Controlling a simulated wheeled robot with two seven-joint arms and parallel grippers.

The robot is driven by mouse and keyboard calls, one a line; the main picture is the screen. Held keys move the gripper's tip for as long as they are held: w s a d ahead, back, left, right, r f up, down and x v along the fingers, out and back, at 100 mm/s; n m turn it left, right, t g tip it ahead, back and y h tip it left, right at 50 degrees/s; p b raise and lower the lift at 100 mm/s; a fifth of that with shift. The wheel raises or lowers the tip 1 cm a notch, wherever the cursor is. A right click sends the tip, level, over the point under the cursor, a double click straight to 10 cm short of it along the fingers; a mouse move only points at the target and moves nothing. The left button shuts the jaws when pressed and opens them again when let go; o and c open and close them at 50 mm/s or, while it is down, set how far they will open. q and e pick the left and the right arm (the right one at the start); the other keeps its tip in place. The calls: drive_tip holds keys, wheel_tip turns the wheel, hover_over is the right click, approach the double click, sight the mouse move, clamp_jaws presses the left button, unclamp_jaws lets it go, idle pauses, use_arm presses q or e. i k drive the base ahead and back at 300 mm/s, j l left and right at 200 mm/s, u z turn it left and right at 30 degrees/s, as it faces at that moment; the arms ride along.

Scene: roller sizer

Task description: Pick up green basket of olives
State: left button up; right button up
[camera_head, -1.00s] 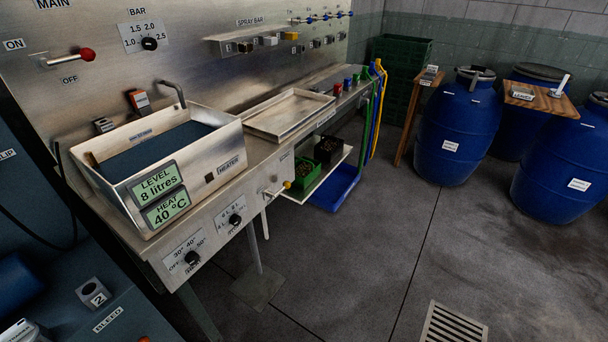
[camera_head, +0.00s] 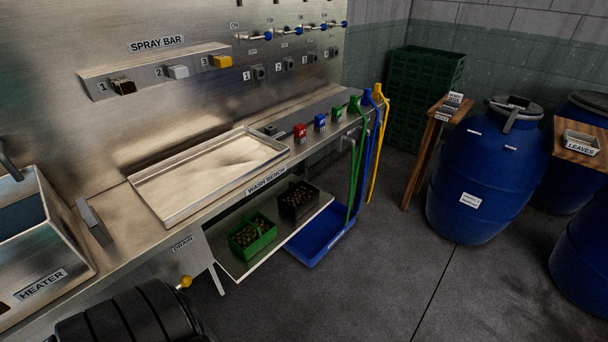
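The green basket (camera_head: 252,236) sits on the low shelf under the wash bench. It holds small brownish-green olives. A black basket (camera_head: 300,200) with similar contents stands just behind it to the right on the same shelf (camera_head: 236,266). Neither of my grippers is in view, so nothing shows of what they hold.
The wash bench's shallow metal tray (camera_head: 208,174) is above and left of the shelf. A blue tray (camera_head: 318,236) lies beside the shelf. A yellow-knobbed drain valve (camera_head: 185,282) sticks out at the bench front. Blue barrels (camera_head: 487,175) stand right; open floor lies between.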

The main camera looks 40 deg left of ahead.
sight(253, 234)
drive_tip(key=i+u, duration=0.25)
drive_tip(key=i, duration=0.2)
drive_tip(key=i+l+u, duration=0.2)
drive_tip(key=i, duration=0.25)
drive_tip(key=i+l+u, duration=0.25)
drive_tip(key=i, duration=0.2)
